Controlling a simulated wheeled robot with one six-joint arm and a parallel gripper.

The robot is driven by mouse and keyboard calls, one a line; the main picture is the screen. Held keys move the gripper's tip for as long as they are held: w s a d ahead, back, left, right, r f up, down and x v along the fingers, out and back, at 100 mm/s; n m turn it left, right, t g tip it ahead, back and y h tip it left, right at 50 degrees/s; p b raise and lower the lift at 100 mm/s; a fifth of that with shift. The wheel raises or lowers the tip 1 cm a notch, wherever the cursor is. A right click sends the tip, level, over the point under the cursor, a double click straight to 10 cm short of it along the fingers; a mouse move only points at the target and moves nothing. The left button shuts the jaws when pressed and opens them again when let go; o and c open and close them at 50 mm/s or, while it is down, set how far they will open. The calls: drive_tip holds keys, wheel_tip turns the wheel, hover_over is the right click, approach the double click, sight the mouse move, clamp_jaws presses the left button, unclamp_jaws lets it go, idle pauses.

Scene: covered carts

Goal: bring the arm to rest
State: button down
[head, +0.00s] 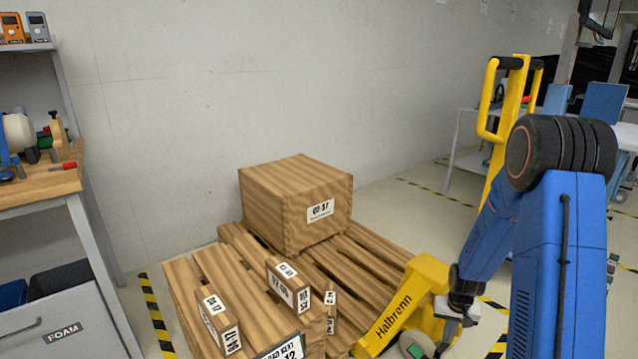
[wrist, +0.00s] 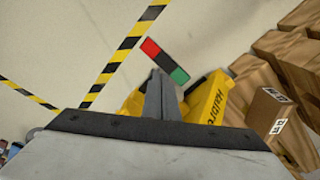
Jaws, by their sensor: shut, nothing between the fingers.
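My blue arm with a dark elbow stands at the right of the head view and bends down toward the yellow pallet jack (head: 397,312). My gripper (head: 448,328) is at its lower end, close to the jack in the picture; whether they touch I cannot tell. In the wrist view my gripper (wrist: 161,92) shows its two grey fingers together, with nothing between them.
A wooden pallet (head: 378,262) bears a large box (head: 285,215) and several small labelled boxes (head: 287,287). A workbench (head: 45,190) stands at the left. The yellow jack handle (head: 489,100) rises behind my arm. Striped floor tape (wrist: 122,50) borders open floor.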

drive_tip(key=s+a+r+n+t, duration=0.1)
drive_tip(key=s+a+r, duration=0.2)
drive_tip(key=r, duration=0.5)
drive_tip(key=s+a+r, duration=0.2)
drive_tip(key=s+r, duration=0.1)
drive_tip(key=r, duration=0.5)
drive_tip(key=s+a+r+n+t, duration=0.1)
drive_tip(key=s+a+r, duration=0.25)
drive_tip(key=r, duration=0.55)
drive_tip(key=s+a+r, duration=0.1)
drive_tip(key=s+r, duration=0.2)
drive_tip(key=s, duration=0.4)
drive_tip(key=s+a+r+n+t, duration=0.1)
drive_tip(key=s+a+r, duration=0.1)
drive_tip(key=s+r, duration=0.2)
drive_tip(key=s+a+r+t, duration=0.1)
drive_tip(key=s+r, duration=0.3)
drive_tip(key=s, duration=0.6)
drive_tip(key=shift+a+r+n, duration=0.15)
drive_tip(key=shift+a+n, duration=0.25)
